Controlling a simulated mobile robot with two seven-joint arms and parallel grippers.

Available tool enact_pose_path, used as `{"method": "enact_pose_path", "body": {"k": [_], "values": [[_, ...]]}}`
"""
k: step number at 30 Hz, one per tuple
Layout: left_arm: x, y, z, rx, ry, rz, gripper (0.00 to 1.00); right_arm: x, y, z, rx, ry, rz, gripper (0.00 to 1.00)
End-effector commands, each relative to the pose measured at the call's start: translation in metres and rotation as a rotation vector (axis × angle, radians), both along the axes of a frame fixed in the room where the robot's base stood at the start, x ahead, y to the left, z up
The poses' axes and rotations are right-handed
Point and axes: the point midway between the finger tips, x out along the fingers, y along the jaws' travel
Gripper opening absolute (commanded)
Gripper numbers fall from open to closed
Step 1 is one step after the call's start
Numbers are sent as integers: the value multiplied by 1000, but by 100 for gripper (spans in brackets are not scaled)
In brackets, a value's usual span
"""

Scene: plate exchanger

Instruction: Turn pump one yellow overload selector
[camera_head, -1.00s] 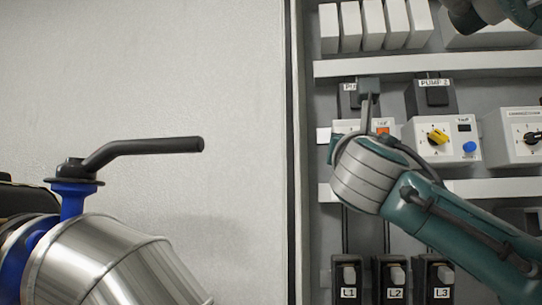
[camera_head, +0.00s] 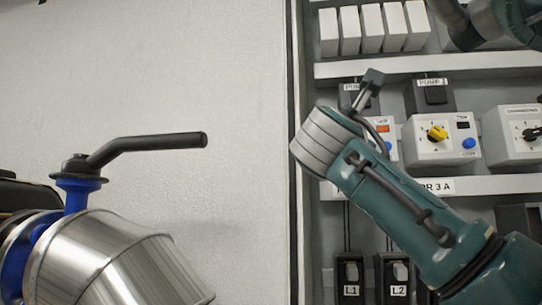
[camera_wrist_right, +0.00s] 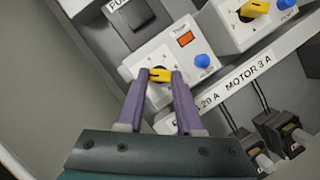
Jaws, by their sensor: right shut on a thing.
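The pump one overload relay (camera_wrist_right: 158,48) is a white box with a lit orange trip window (camera_wrist_right: 185,38) and a blue reset button (camera_wrist_right: 201,61). Its yellow selector (camera_wrist_right: 160,74) sits on a black dial in the right wrist view. My right gripper (camera_wrist_right: 159,77) has its purple fingers on both sides of the yellow selector and is shut on it. In the head view my right wrist hides the selector and fingers; only the relay's right edge (camera_head: 384,130) shows. My left gripper is in neither view.
The pump 2 relay (camera_head: 415,150), with its own yellow selector (camera_head: 437,133), stands close on the right. Another white relay (camera_head: 500,145) is farther right. Breakers (camera_head: 350,280) sit below. A black valve handle (camera_head: 150,145) stands over metal piping at the left.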

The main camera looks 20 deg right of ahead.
Motion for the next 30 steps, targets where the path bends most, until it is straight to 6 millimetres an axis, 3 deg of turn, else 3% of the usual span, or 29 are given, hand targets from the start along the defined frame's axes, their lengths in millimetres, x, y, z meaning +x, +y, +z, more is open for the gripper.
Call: {"method": "enact_pose_path", "body": {"k": [8,9,16,25,30], "values": [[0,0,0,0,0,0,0,0,0,1,0,-2,-1,0],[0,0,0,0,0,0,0,0,0,1,0,-2,-1,38],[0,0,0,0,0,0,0,0,0,1,0,-1,-1,64],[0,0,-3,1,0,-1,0,-2,2,-2,-1,-2,1,65],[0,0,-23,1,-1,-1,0,-17,19,-14,1,-3,4,65]]}}
